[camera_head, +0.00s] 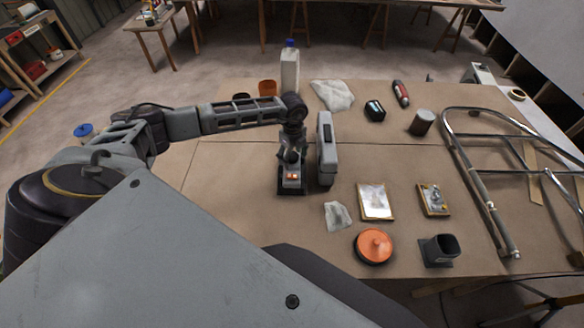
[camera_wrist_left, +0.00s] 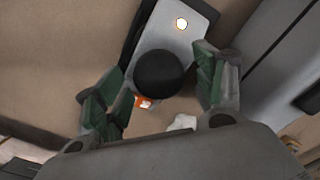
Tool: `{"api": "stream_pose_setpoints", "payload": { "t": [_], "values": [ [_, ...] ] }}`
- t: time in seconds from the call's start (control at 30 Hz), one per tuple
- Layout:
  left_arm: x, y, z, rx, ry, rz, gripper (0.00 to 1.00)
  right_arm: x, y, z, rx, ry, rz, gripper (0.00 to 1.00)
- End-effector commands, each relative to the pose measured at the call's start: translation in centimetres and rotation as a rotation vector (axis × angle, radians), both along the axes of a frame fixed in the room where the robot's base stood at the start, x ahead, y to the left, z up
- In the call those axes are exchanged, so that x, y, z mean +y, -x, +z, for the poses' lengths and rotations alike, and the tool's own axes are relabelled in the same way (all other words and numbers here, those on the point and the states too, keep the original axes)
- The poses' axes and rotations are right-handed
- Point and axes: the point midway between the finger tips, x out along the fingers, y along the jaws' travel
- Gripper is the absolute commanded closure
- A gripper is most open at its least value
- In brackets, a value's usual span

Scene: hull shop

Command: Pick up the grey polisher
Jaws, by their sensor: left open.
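The grey polisher (camera_head: 291,185) sits on the workbench, partly hidden under my left gripper (camera_head: 290,160). Its front end shows a small orange patch and a dark base. In the left wrist view the polisher (camera_wrist_left: 185,38) has a light grey body, a bright round spot and a round black knob. My left gripper (camera_wrist_left: 158,90) is open, with its green-padded fingers on either side of the knob. I cannot tell whether they touch it. My right gripper is not in view.
A grey case (camera_head: 326,150) stands close right of the polisher and also shows in the left wrist view (camera_wrist_left: 270,65). An orange disc (camera_head: 374,246), a dark holder (camera_head: 439,250) and a metal tube frame (camera_head: 490,200) lie to the right. The bench (camera_head: 225,205) is clear at left.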

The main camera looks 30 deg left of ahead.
Motion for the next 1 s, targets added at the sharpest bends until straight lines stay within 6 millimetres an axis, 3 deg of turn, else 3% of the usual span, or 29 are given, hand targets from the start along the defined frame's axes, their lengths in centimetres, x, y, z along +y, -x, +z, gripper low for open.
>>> {"api": "stream_pose_setpoints", "payload": {
  "t": [0.53, 1.0],
  "values": [
    [0.03, 0.0, -0.39, 0.0, -0.001, 0.0, 0.31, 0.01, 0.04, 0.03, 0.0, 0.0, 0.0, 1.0],
    [0.04, 0.0, -0.38, 0.0, -0.001, 0.001, 0.92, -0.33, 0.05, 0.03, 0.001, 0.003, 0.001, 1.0]
  ]
}}
